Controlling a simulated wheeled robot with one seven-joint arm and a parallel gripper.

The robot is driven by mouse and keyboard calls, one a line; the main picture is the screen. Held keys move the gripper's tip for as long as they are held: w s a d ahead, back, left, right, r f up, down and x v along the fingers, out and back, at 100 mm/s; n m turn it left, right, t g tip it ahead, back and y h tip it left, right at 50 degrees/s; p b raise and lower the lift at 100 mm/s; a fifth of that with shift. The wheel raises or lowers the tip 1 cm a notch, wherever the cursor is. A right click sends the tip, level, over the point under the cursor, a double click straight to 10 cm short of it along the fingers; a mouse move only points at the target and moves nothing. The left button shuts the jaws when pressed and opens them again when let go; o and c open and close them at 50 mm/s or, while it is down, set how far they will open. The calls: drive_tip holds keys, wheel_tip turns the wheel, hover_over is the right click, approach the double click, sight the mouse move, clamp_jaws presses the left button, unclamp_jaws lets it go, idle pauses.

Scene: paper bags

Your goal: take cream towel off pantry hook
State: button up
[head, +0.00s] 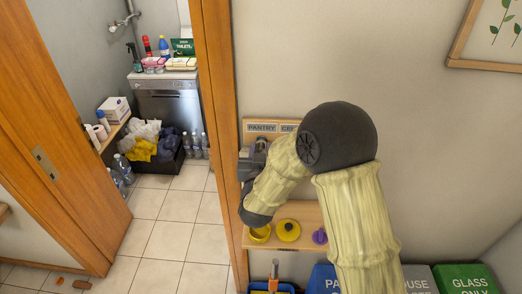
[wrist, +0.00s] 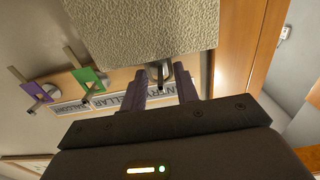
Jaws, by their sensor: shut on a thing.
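The cream towel (wrist: 140,25) is a rough, pale cloth at the top of the wrist view. My gripper (wrist: 163,75) is shut on its edge, with one finger on either side of a metal hook (wrist: 166,92). The hook is on a wooden board with labels, next to the PANTRY label (wrist: 150,85). I cannot tell whether the towel still touches the hook. In the head view my gripper (head: 252,158) is at the left end of the labelled board (head: 270,122); my arm hides the towel there.
Two more hooks hold a green piece (wrist: 90,78) and a purple piece (wrist: 36,90). Below the board a wooden shelf (head: 296,240) bears yellow items (head: 288,230) and a purple one (head: 320,236). The wooden door frame (head: 218,100) is close on the left. Bins stand below right.

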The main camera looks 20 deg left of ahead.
drive_tip(key=shift+r, duration=0.4)
drive_tip(key=shift+s, duration=0.15)
drive_tip(key=shift+b+v, duration=1.1)
drive_tip(key=shift+v, duration=1.2)
drive_tip(key=shift+d, duration=0.1)
drive_tip(key=s+d+r, duration=0.2)
drive_tip(key=s+r, duration=0.1)
drive_tip(key=s, duration=0.5)
drive_tip(key=shift+w+a, duration=0.1)
